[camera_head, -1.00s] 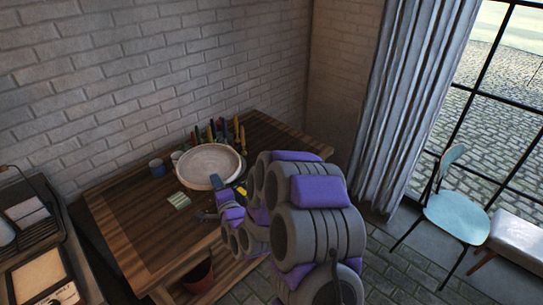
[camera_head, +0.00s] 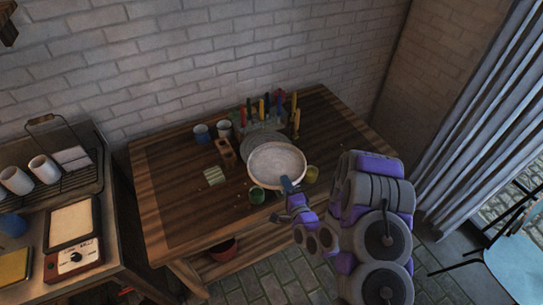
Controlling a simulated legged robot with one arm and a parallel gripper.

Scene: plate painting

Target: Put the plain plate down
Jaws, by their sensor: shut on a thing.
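The plain plate (camera_head: 277,163) is a round, pale, shallow dish with a raised rim. My gripper (camera_head: 289,185) is shut on its near rim. The plate is roughly level over the wooden table (camera_head: 170,195). A grey round disc (camera_head: 258,142) shows behind the plate and is partly hidden by it. I cannot tell whether the plate touches the disc or is held above it.
A green cup (camera_head: 257,196) and a yellow cup (camera_head: 311,174) are close to the plate. Two cups (camera_head: 202,133), a brown block with holes (camera_head: 227,152), a light green block (camera_head: 214,176) and upright coloured tools (camera_head: 266,106) stand around. The table's left part is clear.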

